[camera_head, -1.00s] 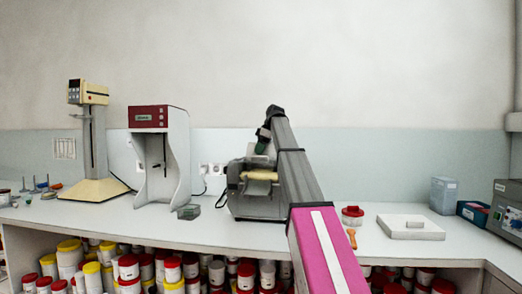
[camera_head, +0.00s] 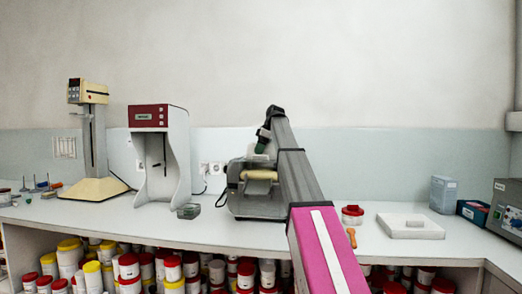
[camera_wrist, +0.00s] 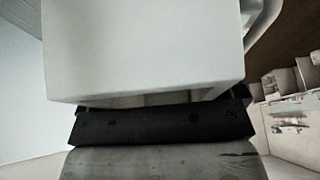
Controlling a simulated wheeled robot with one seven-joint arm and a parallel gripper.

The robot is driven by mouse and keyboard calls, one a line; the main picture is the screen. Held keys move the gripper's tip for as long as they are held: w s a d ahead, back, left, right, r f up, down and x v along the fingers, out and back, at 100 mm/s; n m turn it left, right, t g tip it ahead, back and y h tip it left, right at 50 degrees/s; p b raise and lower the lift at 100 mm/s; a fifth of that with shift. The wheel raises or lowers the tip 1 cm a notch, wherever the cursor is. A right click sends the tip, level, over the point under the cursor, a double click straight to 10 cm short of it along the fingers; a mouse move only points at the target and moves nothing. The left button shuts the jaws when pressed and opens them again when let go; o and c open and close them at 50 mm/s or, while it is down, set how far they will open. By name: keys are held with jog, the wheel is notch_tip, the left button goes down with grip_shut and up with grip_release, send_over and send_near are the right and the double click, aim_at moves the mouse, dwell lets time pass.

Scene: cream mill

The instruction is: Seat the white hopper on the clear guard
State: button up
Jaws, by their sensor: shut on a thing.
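The white hopper (camera_wrist: 145,50) fills the upper middle of the wrist view as a pale box. My gripper (camera_wrist: 160,102) is shut on it, with a black bar across its near side. In the head view my gripper (camera_head: 263,138) is above the grey mill (camera_head: 255,205), beside my arm. A small pale part of the hopper (camera_head: 260,157) shows just under it, over the mill's cream roller (camera_head: 260,175). I cannot make out the clear guard, nor whether the hopper touches anything below.
A beige stand mixer (camera_head: 95,187) and a white device with a red top (camera_head: 148,117) stand left of the mill. A small clear box (camera_head: 188,211) lies nearby. A red-lidded jar (camera_head: 352,214) and a white tray-like block (camera_head: 410,231) lie to the right.

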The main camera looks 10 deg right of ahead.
jog(key=o, duration=0.7)
jog(key=shift+o, duration=0.2)
jog(key=shift+r, duration=0.1)
jog(key=v, duration=1)
jog(key=shift+r, duration=0.25)
jog(key=shift+d, duration=0.1)
